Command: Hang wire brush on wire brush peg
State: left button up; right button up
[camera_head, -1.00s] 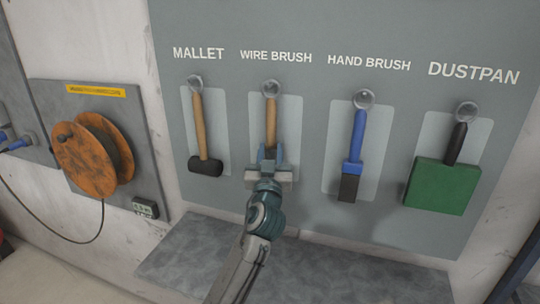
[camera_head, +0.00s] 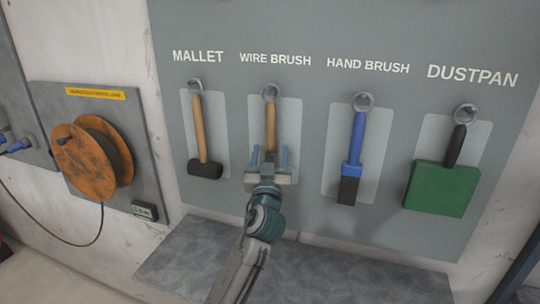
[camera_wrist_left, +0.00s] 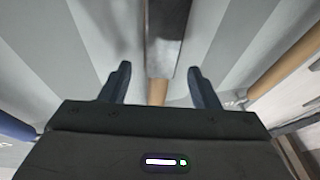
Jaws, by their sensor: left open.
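The wire brush (camera_head: 270,128) hangs upright against the panel under the WIRE BRUSH label, its wooden handle at the ring-shaped wire brush peg (camera_head: 270,91). My left gripper (camera_head: 270,157) is open at the brush's lower part, one finger on each side, and hides its head in the head view. In the left wrist view the brush's dark head (camera_wrist_left: 163,35) and part of its wooden handle (camera_wrist_left: 158,92) lie between the open fingers (camera_wrist_left: 158,74), with a visible gap on both sides. My right gripper is not in view.
The mallet (camera_head: 199,128) hangs to the left; the blue hand brush (camera_head: 357,135) and green dustpan (camera_head: 441,188) hang to the right. A grey ledge (camera_head: 330,272) lies below the panel. An orange cable reel (camera_head: 82,162) is mounted at left.

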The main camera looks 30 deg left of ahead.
pick_arm(q)
jog(key=b+v, duration=0.4)
jog(key=v, duration=0.6)
jog(key=shift+s+f, duration=0.15)
jog(key=shift+s, duration=0.2)
jog(key=shift+d, duration=0.15)
